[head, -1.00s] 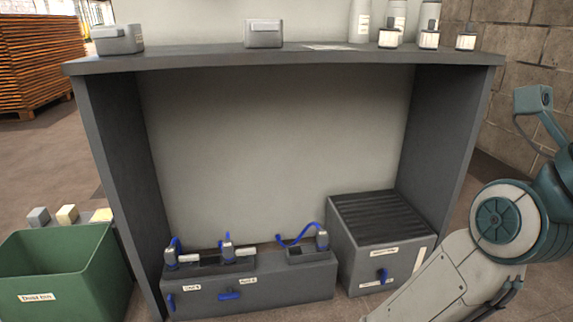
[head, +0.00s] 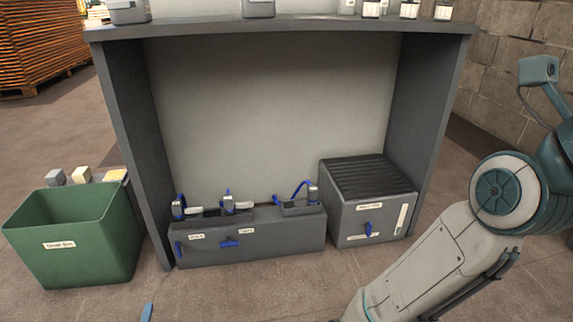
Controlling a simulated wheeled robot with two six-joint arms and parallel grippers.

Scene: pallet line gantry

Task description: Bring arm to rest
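One of my arms (head: 440,250) comes in from the right edge, with a teal shoulder joint and a pale grey link that slants down to the bottom edge. Its gripper is below the picture and hidden. My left arm and its gripper do not show in the head view.
A dark grey bench (head: 280,27) stands ahead. Under it are a low grey unit with blue handles (head: 270,240) and a grey box with a slatted top (head: 345,215). A green bin (head: 80,262) stands at left. A blue piece (head: 147,312) shows at the bottom. Floor in front looks clear.

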